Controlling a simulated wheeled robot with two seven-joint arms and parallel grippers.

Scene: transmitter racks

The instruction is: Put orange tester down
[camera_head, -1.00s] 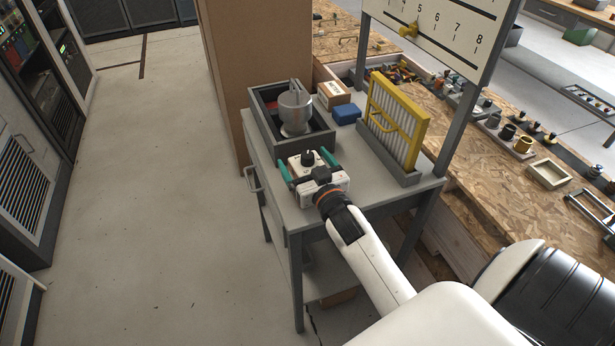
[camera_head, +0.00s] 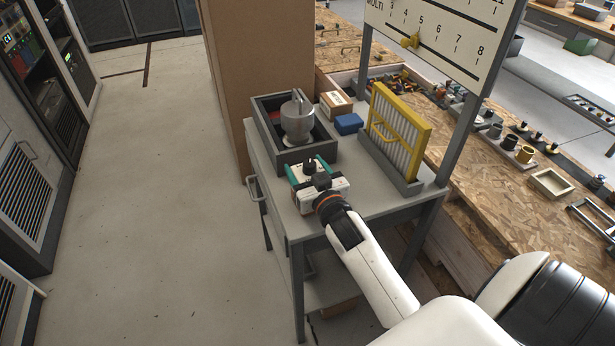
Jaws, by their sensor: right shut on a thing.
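A small boxy device (camera_head: 301,174) with a pale top and a dark knob is between the teal fingers of my right gripper (camera_head: 308,170). It looks like the tester, but I see no clear orange on it. The gripper is shut on it, and its body hides the near side. The device is over the front left part of the grey cart top (camera_head: 372,202), just in front of the dark grey bin. I cannot tell whether it touches the surface. My left gripper is not in view.
Behind are a small cardboard box (camera_head: 335,104) and a blue block (camera_head: 348,123). A yellow-framed filter (camera_head: 400,130) stands in a grey holder at the right. Cart top is free in front of the holder.

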